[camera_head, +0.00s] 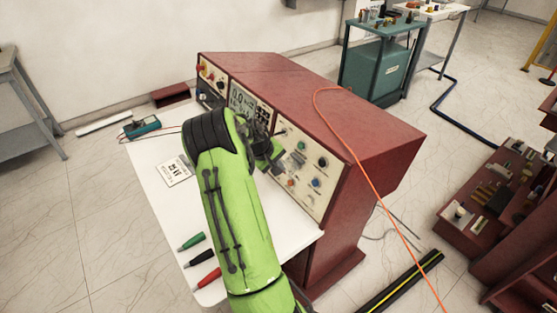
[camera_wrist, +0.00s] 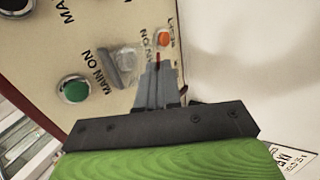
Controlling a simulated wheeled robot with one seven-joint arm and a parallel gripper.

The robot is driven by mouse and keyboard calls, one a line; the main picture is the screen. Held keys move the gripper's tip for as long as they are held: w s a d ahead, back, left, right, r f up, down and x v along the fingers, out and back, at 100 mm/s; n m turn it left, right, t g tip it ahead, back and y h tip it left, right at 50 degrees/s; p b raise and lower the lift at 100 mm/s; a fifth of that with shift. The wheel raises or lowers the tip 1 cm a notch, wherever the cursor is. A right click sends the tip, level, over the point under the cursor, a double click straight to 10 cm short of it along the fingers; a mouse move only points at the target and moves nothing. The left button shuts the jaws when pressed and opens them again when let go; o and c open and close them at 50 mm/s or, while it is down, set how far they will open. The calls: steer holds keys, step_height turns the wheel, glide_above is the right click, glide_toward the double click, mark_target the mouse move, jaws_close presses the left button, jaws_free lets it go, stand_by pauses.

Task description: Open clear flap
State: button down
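The clear flap (camera_wrist: 125,64) shows in the wrist view as a small see-through cover on the cream panel, beside the MAIN ON lettering. It looks closed against the panel, though what lies under it is blurred. My gripper (camera_wrist: 157,68) points at the panel just right of the flap, with its grey fingers close together and nothing visible between them. I cannot tell whether the fingertips touch the panel or the flap. In the head view my gripper (camera_head: 272,158) is at the left edge of the right-hand panel, and the flap cannot be made out for certain.
A green button (camera_wrist: 74,89) lies left of the flap, and an orange button (camera_wrist: 164,39) lies up and right. An orange cable (camera_head: 360,165) hangs over the console.

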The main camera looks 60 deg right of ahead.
steer(key=r+t+y+p, duration=0.1)
steer(key=p, duration=0.1)
steer(key=r+y+p, duration=0.1)
steer(key=y+p, duration=0.1)
steer(key=p, duration=0.1)
steer(key=d+r+t+y+p, duration=0.1)
steer(key=y+p, duration=0.1)
steer(key=shift+s+r+t, duration=0.3)
steer(key=shift+s+r, duration=0.1)
steer(key=shift+s+d+r+t+y+p, duration=0.15)
steer(key=shift+d+r+t+y+p, duration=0.2)
steer(key=shift+y+p, duration=0.45)
steer(key=shift+s+d+r+t+y+p, duration=0.15)
steer(key=shift+d+t+y+p, duration=0.25)
steer(key=shift+y+p, duration=0.35)
steer(key=shift+y, duration=0.25)
steer(key=c, duration=1.3)
jaws_free()
steer(key=shift+r, duration=0.1)
